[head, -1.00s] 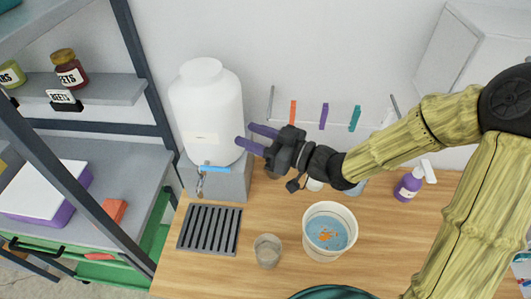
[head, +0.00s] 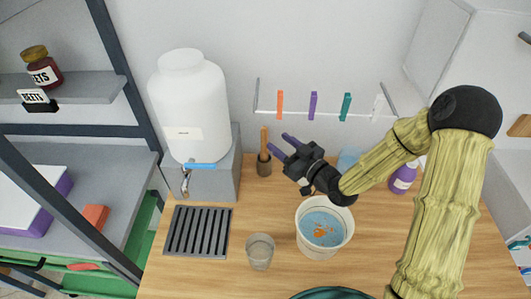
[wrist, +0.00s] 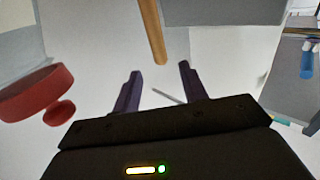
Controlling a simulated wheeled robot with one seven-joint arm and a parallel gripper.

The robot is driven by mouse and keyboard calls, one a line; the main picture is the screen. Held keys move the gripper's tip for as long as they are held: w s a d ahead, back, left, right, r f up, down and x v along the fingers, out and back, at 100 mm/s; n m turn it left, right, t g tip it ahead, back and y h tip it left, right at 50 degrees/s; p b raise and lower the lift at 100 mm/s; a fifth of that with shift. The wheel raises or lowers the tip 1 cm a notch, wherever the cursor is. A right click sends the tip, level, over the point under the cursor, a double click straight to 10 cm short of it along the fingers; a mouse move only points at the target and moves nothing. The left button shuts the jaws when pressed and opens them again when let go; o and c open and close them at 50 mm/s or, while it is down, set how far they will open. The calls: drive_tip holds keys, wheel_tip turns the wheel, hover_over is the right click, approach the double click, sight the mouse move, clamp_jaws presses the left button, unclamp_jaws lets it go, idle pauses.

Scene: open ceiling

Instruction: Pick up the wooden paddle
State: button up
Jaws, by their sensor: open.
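A wooden handle (head: 264,139), likely the paddle's, stands upright in a small dark brown holder (head: 264,165) on the wooden counter, just right of the white dispenser's base. Its lower end is hidden inside the holder. The wooden rod (wrist: 152,30) also shows in the wrist view, beyond the fingertips and near the middle. My gripper (head: 280,142) is open and empty, with its purple fingers pointing left toward the handle, a little to its right. The fingers (wrist: 160,68) show apart in the wrist view, with nothing between them.
A white dispenser (head: 188,105) with a tap stands left of the handle on a grey block (head: 225,170). A bucket with blue water (head: 322,228), a glass (head: 260,251) and a drain grate (head: 199,232) sit in front. A rack with coloured clips (head: 313,105) is behind.

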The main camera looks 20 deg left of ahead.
sight(264, 130)
drive_tip(key=shift+s+a+r, duration=0.1)
drive_tip(key=shift+s, duration=0.05)
drive_tip(key=shift+p+x, duration=0.4)
drive_tip(key=shift+x, duration=0.6)
drive_tip(key=shift+a, duration=0.15)
drive_tip(key=p+x, duration=0.2)
drive_tip(key=x, duration=0.3)
drive_tip(key=shift+w, duration=0.3)
clamp_jaws()
